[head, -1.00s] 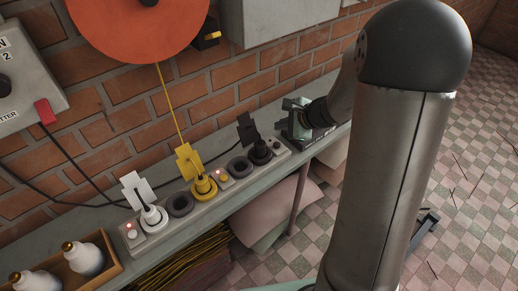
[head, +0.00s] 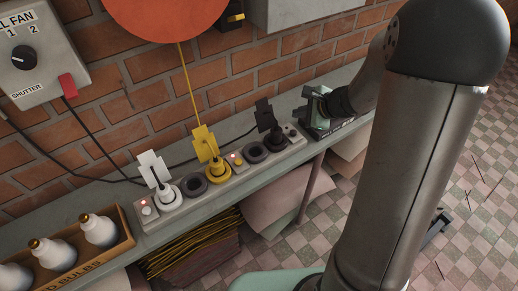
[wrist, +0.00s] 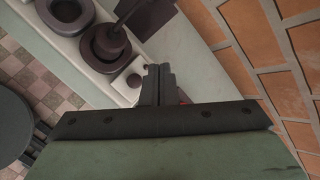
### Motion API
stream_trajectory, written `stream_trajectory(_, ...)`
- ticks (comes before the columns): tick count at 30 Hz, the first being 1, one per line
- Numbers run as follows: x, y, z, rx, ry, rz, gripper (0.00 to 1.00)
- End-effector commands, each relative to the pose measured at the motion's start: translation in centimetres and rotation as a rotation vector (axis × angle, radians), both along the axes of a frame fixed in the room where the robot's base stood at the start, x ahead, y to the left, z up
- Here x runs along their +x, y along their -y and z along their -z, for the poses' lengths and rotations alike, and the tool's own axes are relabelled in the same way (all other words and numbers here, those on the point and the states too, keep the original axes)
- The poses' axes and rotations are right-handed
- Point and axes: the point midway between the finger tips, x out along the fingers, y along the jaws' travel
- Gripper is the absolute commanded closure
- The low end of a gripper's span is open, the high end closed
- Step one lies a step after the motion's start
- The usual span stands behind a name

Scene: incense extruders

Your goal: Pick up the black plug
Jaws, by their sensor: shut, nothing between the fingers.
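The black plug (head: 276,138) stands in a socket near the right end of the grey power strip (head: 222,180), with a black tag (head: 265,115) on its cord. In the wrist view the plug (wrist: 112,40) sits in its round socket at upper left, with the tag partly cut off by the top edge. My gripper (wrist: 158,84) is shut and empty, its fingertips beside the strip's end, apart from the plug. In the head view my gripper's green body (head: 318,103) is right of the plug; its fingertips are hard to make out.
A yellow plug (head: 217,169) and a white plug (head: 165,192) stand in the same strip, with empty sockets between. A crate of bulbs (head: 125,245) is at lower left. A brick wall (head: 150,80) rises behind the shelf.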

Motion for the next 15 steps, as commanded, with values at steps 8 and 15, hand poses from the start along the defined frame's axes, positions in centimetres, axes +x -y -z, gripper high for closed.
stream_trajectory(8, 0.0, 0.0, 0.0, 0.0, 0.0, 0.0, 1.0)
stream_trajectory(15, 0.0, 0.0, 0.0, 0.0, 0.0, 0.0, 0.94)
